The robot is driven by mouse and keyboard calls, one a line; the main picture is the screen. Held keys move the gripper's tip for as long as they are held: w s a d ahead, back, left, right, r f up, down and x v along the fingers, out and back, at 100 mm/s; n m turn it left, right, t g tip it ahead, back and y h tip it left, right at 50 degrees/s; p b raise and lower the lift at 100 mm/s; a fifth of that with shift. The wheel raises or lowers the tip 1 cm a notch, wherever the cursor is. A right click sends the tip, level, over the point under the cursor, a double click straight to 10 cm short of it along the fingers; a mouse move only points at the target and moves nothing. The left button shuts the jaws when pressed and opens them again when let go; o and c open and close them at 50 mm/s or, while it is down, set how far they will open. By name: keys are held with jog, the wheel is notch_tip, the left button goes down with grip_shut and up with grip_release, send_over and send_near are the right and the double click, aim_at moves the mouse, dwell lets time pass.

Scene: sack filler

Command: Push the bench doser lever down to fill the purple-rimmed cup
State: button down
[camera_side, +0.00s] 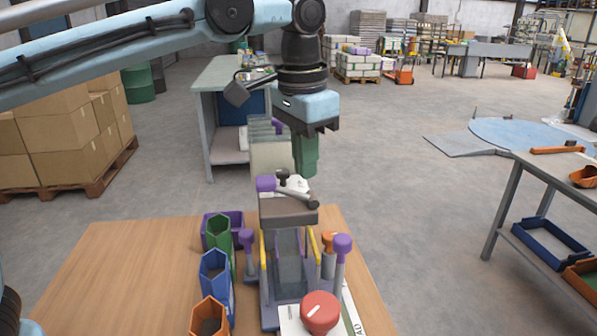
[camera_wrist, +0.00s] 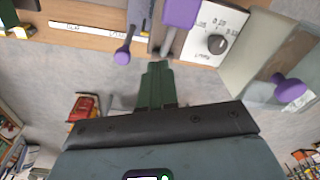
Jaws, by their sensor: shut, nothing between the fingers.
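The bench doser (camera_side: 289,215) stands on the wooden table, with a brown-grey block on top and a frame below. A purple-capped part (camera_side: 265,184) and a dark handle (camera_side: 299,194) are at its top; I cannot tell for sure which is the lever. More purple knobs stand at its sides (camera_side: 342,246), and purple knobs show in the wrist view (camera_wrist: 122,57). A purple-rimmed container (camera_side: 233,218) stands left of the doser, partly hidden by a green cup. My gripper (camera_side: 306,180), with green fingers, is shut and empty, above and behind the doser top, apparently apart from it. Its fingertips show in the wrist view (camera_wrist: 157,66).
Green (camera_side: 218,233), blue (camera_side: 215,274) and orange (camera_side: 209,318) hexagonal cups line the doser's left. A red round button (camera_side: 320,311) is in front. A dial panel (camera_wrist: 216,42) shows in the wrist view. Another workbench (camera_side: 550,165) stands right. Air around my gripper is clear.

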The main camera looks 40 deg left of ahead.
aim_at(266, 179)
jog(key=s+a+r+n, duration=0.2)
jog(key=s+a+r, duration=0.2)
jog(key=r, duration=0.3)
jog(key=shift+s+a+n, duration=0.3)
jog(key=shift+a, duration=0.2)
jog(key=shift+w+f, duration=0.2)
jog(key=shift+f, duration=1.55)
jog(key=shift+w+f, duration=0.15)
jog(key=shift+f, duration=1.6)
